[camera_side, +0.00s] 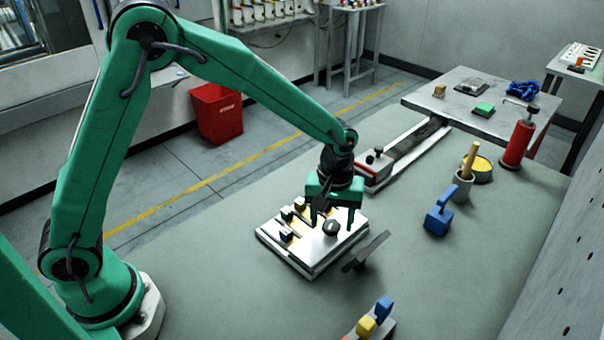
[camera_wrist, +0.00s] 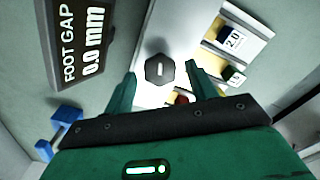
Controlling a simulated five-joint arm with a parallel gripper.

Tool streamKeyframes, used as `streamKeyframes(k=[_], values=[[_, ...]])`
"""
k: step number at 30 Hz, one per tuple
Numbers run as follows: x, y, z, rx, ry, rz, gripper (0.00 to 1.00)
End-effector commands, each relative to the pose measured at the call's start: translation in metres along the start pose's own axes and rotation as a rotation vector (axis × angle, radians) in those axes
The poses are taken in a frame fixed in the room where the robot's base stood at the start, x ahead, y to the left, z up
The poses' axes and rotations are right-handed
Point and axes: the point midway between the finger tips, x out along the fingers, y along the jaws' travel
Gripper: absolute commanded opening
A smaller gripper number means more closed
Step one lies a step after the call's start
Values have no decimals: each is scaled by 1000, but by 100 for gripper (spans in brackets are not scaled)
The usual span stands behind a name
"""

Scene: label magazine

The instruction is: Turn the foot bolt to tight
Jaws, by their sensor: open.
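The foot bolt (camera_wrist: 160,70) is a dark hexagonal head with a short pale mark across its top, in the wrist view. In the side view the bolt (camera_side: 331,229) stands on the white label magazine plate (camera_side: 318,259). My gripper (camera_wrist: 160,74) is open, with one green finger on each side of the bolt in the picture; I cannot tell whether they touch it. In the side view my gripper (camera_side: 332,220) points down over the plate. A dark display (camera_wrist: 78,45) reads "FOOT GAP 0.0 mm"; it shows edge-on in the side view (camera_side: 366,251).
Small labelled blocks, one marked 2.0 (camera_wrist: 232,40), sit in yellow-lined slots beside the bolt. A blue handled block (camera_side: 438,220), a grey cup (camera_side: 462,188) and a red cylinder (camera_side: 517,145) stand to the right. A rack with blue and yellow blocks (camera_side: 366,326) is at the front.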

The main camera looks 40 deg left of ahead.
Motion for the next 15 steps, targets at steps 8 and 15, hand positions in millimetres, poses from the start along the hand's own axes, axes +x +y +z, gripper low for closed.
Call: streamKeyframes(k=[8, 15], values=[[4, 0, 0, 0, 0, 0, 57], [4, 0, 0, 0, 0, 0, 27]])
